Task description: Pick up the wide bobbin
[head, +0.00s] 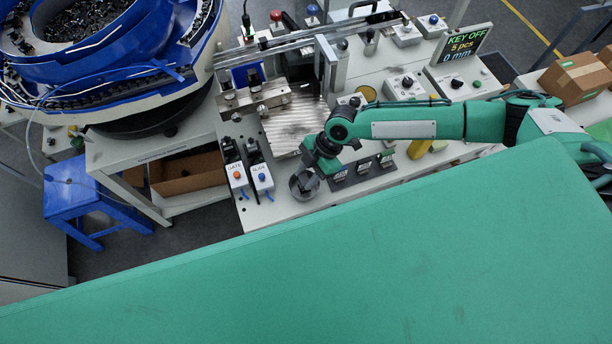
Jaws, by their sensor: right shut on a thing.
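My right gripper (306,176) reaches in from the right and points down over the front edge of the white workbench (285,213). It is shut on a round, dark grey metallic piece, which looks like the wide bobbin (304,188). The gripper partly covers the piece. I cannot tell from this view whether it touches the bench or hangs just above it. My left gripper is not in view.
A blue bowl feeder (110,65) stands at the upper left. Two switch boxes (249,178) are left of the gripper, and a ridged metal plate (292,122) lies behind it. A display (463,44) reads "KEY OFF 5 pcs 0 mm". A blue stool (85,195) stands lower left.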

